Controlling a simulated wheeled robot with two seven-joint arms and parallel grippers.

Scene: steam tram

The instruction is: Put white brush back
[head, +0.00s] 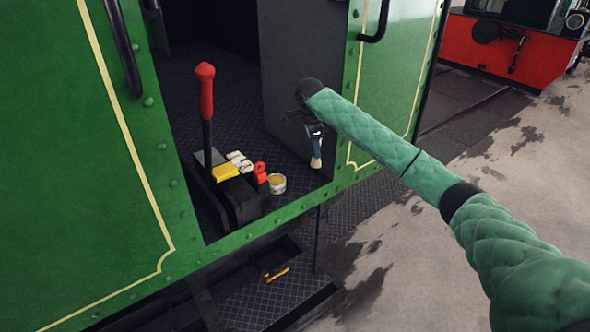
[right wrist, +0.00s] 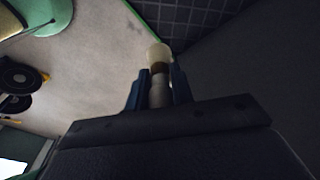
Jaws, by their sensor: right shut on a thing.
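A small brush with pale bristles (head: 316,162) hangs bristles-down in my right gripper (head: 315,132) in the head view. The gripper is shut on its handle and holds it in the cab doorway, in front of a dark panel. In the right wrist view the brush (right wrist: 158,58) sticks out between the two blue fingers of the right gripper (right wrist: 158,88). The upper handle is hidden by the fingers. A small round tin (head: 277,184) with a yellowish top stands on the cab floor, left of and below the brush. My left gripper is not in view.
A black box (head: 235,202) with a red-handled lever (head: 206,92) stands left of the tin. A yellow block (head: 225,172), white pieces (head: 239,161) and a red item (head: 260,172) are there. A yellow-orange object (head: 276,274) lies on the step below. Green cab walls (head: 80,160) flank the opening.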

